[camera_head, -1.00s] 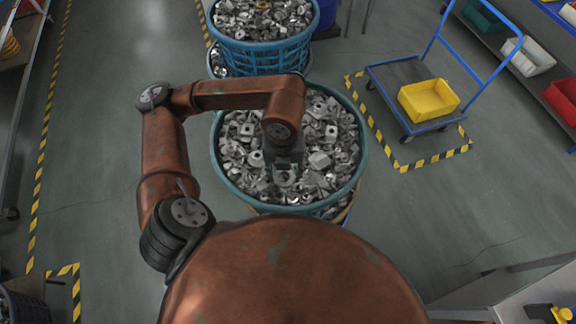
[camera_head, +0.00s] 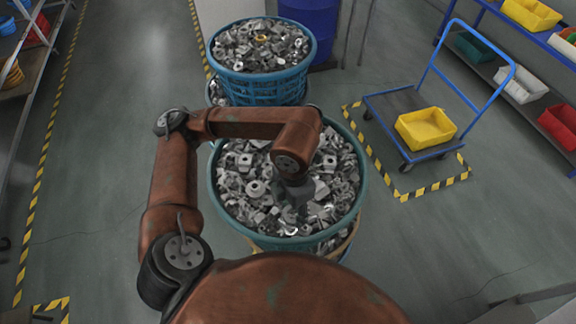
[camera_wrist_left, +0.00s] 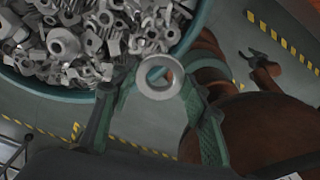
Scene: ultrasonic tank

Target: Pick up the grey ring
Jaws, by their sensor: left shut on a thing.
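The grey ring (camera_wrist_left: 160,95) is a pale, thick, round ring with a wide hole. In the left wrist view it sits between the fingertips of my left gripper (camera_wrist_left: 152,84), which is shut on it. In the head view my left gripper (camera_head: 296,210) is over the near part of the teal basket (camera_head: 228,215) of grey metal parts. The ring cannot be told apart there. In the wrist view the ring appears in front of the basket rim and floor. My right gripper (camera_wrist_left: 247,55) shows small in the wrist view, its fingers apart and empty.
A second blue basket (camera_head: 262,88) of similar parts stands behind the first. A blue trolley (camera_head: 385,103) with a yellow bin (camera_head: 425,129) is at right. Shelves line both sides. The floor between the basket and the trolley is clear.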

